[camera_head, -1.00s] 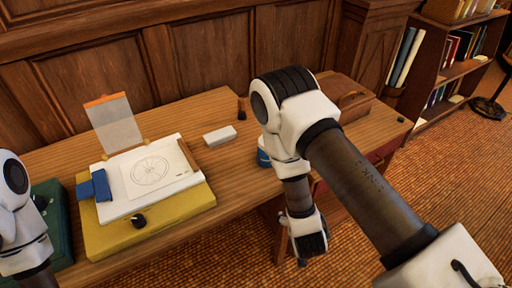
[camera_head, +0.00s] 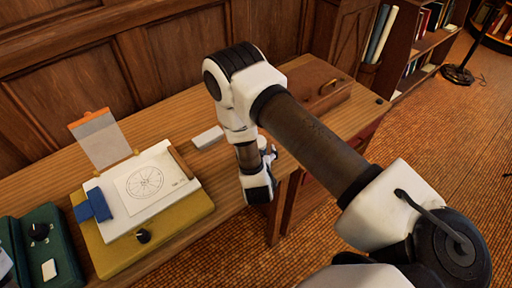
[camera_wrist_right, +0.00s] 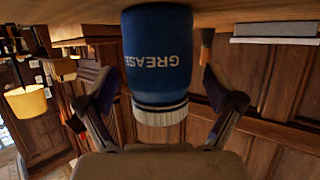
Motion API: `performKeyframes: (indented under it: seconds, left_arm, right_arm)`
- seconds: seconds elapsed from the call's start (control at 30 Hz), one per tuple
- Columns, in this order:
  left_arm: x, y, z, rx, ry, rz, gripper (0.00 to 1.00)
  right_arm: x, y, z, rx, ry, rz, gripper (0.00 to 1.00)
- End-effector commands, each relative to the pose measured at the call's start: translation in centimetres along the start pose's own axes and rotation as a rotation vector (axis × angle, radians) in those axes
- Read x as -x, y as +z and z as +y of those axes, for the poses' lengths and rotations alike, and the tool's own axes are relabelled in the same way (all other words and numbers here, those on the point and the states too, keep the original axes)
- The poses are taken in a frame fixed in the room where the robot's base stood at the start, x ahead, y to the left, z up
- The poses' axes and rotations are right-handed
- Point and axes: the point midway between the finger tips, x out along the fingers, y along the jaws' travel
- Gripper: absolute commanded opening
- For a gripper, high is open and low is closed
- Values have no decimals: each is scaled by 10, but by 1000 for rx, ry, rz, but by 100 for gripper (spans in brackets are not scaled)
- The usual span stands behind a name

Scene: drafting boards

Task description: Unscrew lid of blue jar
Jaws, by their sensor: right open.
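The blue jar (camera_wrist_right: 157,55), lettered "GREASE", appears upside down in the right wrist view, with its base at the wooden tabletop along the picture's top. Its ribbed white lid (camera_wrist_right: 160,110) faces my right gripper (camera_wrist_right: 160,76). The gripper's two fingers are spread on either side of the jar, with visible gaps, and hold nothing. In the head view my right arm hides most of the jar and gripper.
A yellow board (camera_head: 150,236) with a drawing sheet (camera_head: 150,183) lies left on the desk. A pale block (camera_head: 208,138) lies near the arm. A brown case (camera_head: 318,88) stands behind it. A green case (camera_head: 62,257) is at the far left.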

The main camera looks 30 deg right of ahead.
Motion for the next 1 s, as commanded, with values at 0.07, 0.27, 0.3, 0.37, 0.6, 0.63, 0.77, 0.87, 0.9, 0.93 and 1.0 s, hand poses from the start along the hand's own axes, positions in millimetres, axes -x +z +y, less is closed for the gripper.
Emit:
performKeyframes:
  seconds: [0.07,0.27,0.3,0.37,0.6,0.63,0.77,0.87,0.9,0.93,1.0]
  left_arm:
    - [3,0,0,0,0,0,40]
    - [1,0,0,0,0,0,40]
    - [1,0,0,0,0,0,40]
    - [1,0,0,0,0,-1,40]
    - [1,0,0,0,0,0,40]
    - [1,0,0,0,0,0,40]
    - [1,0,0,0,0,0,40]
    - [0,0,0,0,0,0,40]
    - [-1,0,0,0,0,0,40]
    - [-2,0,0,0,0,0,40]
    - [-5,0,0,0,0,0,40]
  right_arm:
    - [-7,-1,1,0,2,0,92]
    - [-9,1,0,2,0,-1,92]
    - [-8,1,0,2,0,-1,77]
    - [-8,1,0,2,0,-1,56]
    - [-8,0,0,1,0,0,2]
    - [-8,0,0,1,0,0,2]
    - [-8,0,0,1,0,0,2]
    - [-8,-2,0,1,-1,1,2]
    - [-7,-4,0,1,-1,1,2]
    - [-6,-6,0,1,-1,1,2]
    - [-4,-11,0,1,-1,2,2]
